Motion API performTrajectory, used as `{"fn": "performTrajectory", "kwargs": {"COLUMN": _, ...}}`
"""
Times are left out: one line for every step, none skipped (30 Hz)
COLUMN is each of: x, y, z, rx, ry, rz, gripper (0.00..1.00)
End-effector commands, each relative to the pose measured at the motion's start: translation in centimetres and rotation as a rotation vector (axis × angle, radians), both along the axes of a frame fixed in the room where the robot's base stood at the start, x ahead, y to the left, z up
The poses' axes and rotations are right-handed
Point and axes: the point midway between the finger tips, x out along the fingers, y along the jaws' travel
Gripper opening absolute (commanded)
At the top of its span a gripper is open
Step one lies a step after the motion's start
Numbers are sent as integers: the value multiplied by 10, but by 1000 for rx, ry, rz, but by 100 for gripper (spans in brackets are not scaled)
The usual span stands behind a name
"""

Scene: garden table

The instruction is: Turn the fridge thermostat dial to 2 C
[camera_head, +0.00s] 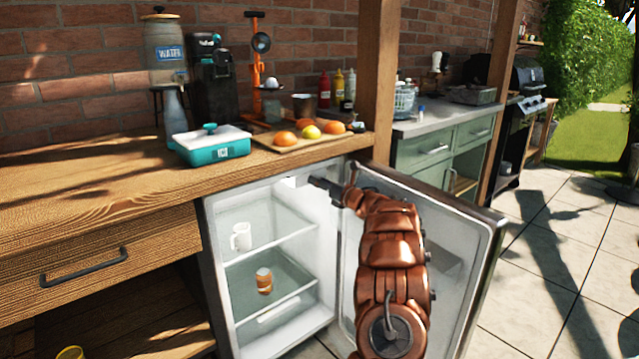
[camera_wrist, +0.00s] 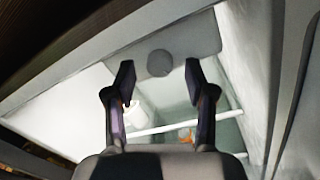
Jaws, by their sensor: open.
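The small fridge (camera_head: 211,262) stands under the wooden counter with its door (camera_head: 484,262) swung open to the right. My gripper (camera_head: 318,183) reaches in at the top of the fridge opening, with my copper arm in front of the door. In the wrist view my gripper (camera_wrist: 159,80) is open, its two dark fingers apart. A round grey thermostat dial (camera_wrist: 160,63) sits on a pale housing between and just beyond the fingertips, apparently untouched. Its markings and setting cannot be read. In the head view the dial cannot be made out.
A white mug (camera_head: 241,237) stands on the upper fridge shelf and an orange-brown jar (camera_head: 264,281) lower down. The wooden counter (camera_head: 90,190) overhangs the fridge close above my gripper. A teal box (camera_head: 212,147) and a board of fruit stand on it.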

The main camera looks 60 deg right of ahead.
Motion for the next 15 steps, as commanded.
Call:
{"fn": "performTrajectory", "kwargs": {"x": -4, "y": 0, "z": 0, "rx": 1, "ry": 1, "rz": -2, "gripper": 55}}
{"fn": "performTrajectory", "kwargs": {"x": -7, "y": 1, "z": 0, "rx": 1, "ry": 1, "rz": -2, "gripper": 55}}
{"fn": "performTrajectory", "kwargs": {"x": -11, "y": 1, "z": 0, "rx": 0, "ry": 0, "rz": -2, "gripper": 55}}
{"fn": "performTrajectory", "kwargs": {"x": -15, "y": 2, "z": 0, "rx": -1, "ry": 1, "rz": -3, "gripper": 55}}
{"fn": "performTrajectory", "kwargs": {"x": -18, "y": 3, "z": 0, "rx": 0, "ry": 1, "rz": -4, "gripper": 55}}
{"fn": "performTrajectory", "kwargs": {"x": -23, "y": 4, "z": 0, "rx": 1, "ry": 1, "rz": -5, "gripper": 55}}
{"fn": "performTrajectory", "kwargs": {"x": -28, "y": 4, "z": -1, "rx": 2, "ry": 2, "rz": -5, "gripper": 55}}
{"fn": "performTrajectory", "kwargs": {"x": -32, "y": 5, "z": -1, "rx": 1, "ry": 2, "rz": -5, "gripper": 55}}
{"fn": "performTrajectory", "kwargs": {"x": -37, "y": 7, "z": 0, "rx": -1, "ry": 1, "rz": -4, "gripper": 55}}
{"fn": "performTrajectory", "kwargs": {"x": -40, "y": 8, "z": 0, "rx": -1, "ry": 0, "rz": -2, "gripper": 55}}
{"fn": "performTrajectory", "kwargs": {"x": -44, "y": 9, "z": 0, "rx": -1, "ry": -1, "rz": -2, "gripper": 55}}
{"fn": "performTrajectory", "kwargs": {"x": -49, "y": 10, "z": 0, "rx": 0, "ry": -1, "rz": -3, "gripper": 55}}
{"fn": "performTrajectory", "kwargs": {"x": -53, "y": 10, "z": -1, "rx": 0, "ry": 0, "rz": -3, "gripper": 55}}
{"fn": "performTrajectory", "kwargs": {"x": -56, "y": 10, "z": -2, "rx": 0, "ry": 1, "rz": -4, "gripper": 55}}
{"fn": "performTrajectory", "kwargs": {"x": -60, "y": 11, "z": -2, "rx": 1, "ry": 1, "rz": -5, "gripper": 55}}
